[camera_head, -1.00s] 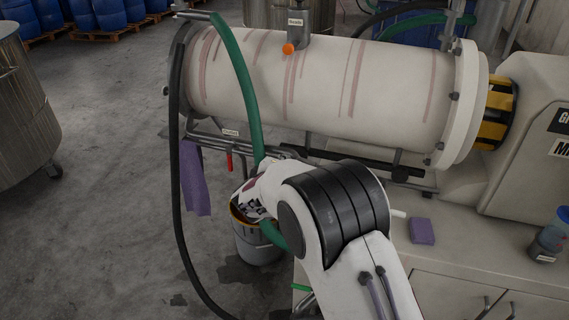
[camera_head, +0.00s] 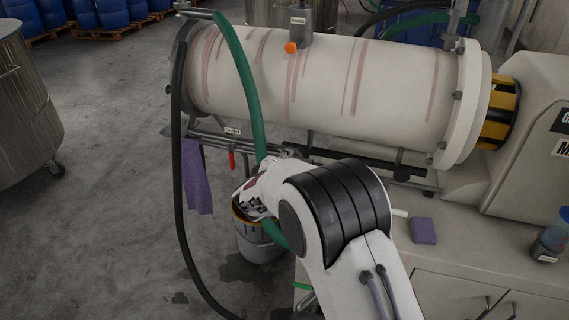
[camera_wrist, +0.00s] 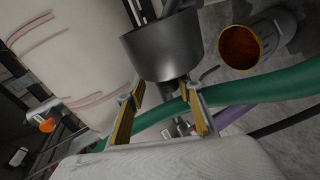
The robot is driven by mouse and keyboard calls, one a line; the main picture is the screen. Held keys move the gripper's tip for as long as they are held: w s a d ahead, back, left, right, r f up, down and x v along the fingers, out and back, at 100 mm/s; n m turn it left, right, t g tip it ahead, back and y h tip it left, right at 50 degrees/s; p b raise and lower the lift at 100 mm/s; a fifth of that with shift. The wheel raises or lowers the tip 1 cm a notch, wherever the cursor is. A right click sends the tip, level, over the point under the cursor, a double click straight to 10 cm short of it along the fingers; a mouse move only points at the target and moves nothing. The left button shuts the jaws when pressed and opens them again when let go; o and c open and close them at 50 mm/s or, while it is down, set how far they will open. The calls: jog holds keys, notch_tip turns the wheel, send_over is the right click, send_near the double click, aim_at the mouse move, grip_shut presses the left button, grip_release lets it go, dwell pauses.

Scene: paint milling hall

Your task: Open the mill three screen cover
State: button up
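The mill (camera_head: 330,95) is a long white horizontal cylinder with faded red streaks, across the upper middle of the head view. Its left end is grey and partly crossed by hoses. In the wrist view the white body (camera_wrist: 75,60) is at left, and a dark grey round cup-like part (camera_wrist: 165,45) is just ahead of my fingers. I cannot tell whether this part is the screen cover. My gripper (camera_wrist: 162,94) is open, its yellow-padded fingers apart, with no object clearly held. In the head view my arm hides the fingers.
A green hose (camera_head: 245,85) and a black hose (camera_head: 178,180) hang at the mill's left end. The green hose (camera_wrist: 245,88) crosses behind my fingers. A bucket (camera_head: 262,246) stands below. A purple cloth (camera_head: 197,175) hangs beside it. A purple sponge (camera_head: 423,231) lies on the bench.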

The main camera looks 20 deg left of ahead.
jog(key=v, duration=1.2)
dwell(0.3)
